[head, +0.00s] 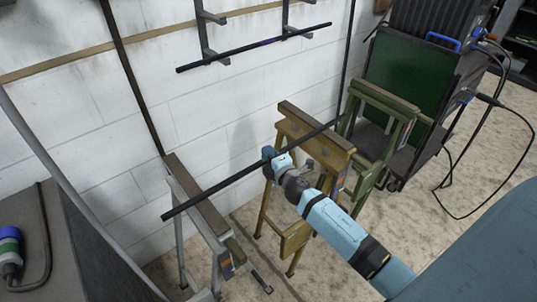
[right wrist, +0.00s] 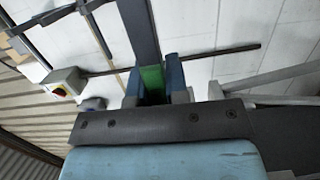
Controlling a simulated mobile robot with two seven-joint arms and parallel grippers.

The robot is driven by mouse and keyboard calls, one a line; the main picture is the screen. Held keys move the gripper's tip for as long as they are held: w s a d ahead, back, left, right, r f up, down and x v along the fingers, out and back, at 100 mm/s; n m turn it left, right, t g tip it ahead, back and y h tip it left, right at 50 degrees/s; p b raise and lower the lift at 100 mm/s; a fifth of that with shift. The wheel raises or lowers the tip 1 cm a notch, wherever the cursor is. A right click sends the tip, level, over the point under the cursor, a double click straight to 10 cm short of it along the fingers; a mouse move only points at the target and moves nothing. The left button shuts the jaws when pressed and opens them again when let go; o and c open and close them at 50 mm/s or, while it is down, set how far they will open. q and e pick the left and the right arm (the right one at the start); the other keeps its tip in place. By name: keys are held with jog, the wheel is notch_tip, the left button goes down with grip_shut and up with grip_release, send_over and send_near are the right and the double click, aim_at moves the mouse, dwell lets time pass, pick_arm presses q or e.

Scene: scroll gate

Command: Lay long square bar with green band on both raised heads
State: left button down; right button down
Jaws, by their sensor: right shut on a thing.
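The long dark square bar (head: 225,182) slants across the head view. My right gripper (head: 269,154) is shut on it near its middle. In the right wrist view the green band (right wrist: 152,79) of the bar (right wrist: 140,30) is between the blue fingers (right wrist: 153,88); in the head view the band is hidden by the gripper. The bar's left end passes over the wood-topped head of the grey trestle (head: 182,178). Its right part passes over the yellow trestle's head (head: 318,131) towards the green trestle (head: 385,98). I cannot tell whether it touches any head. My left gripper is out of view.
A second dark bar with a purple band (head: 262,43) lies on wall brackets (head: 213,40). A dark cart with a green panel (head: 408,72) and cables stands at the right. A grey surface with a blue-and-green plug (head: 10,245) is at lower left.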

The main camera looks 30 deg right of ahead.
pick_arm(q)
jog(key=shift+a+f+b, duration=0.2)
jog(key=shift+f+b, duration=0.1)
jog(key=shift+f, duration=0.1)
pick_arm(e)
jog(key=shift+f, duration=0.2)
jog(key=c, duration=1.1)
grip_release()
pick_arm(q)
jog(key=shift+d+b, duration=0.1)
jog(key=shift+b, duration=0.6)
pick_arm(e)
jog(key=shift+o, duration=0.2)
jog(key=s+a, duration=0.1)
jog(key=s, duration=1.3)
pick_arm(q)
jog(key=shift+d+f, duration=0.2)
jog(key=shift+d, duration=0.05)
pick_arm(e)
jog(key=shift+w, duration=0.1)
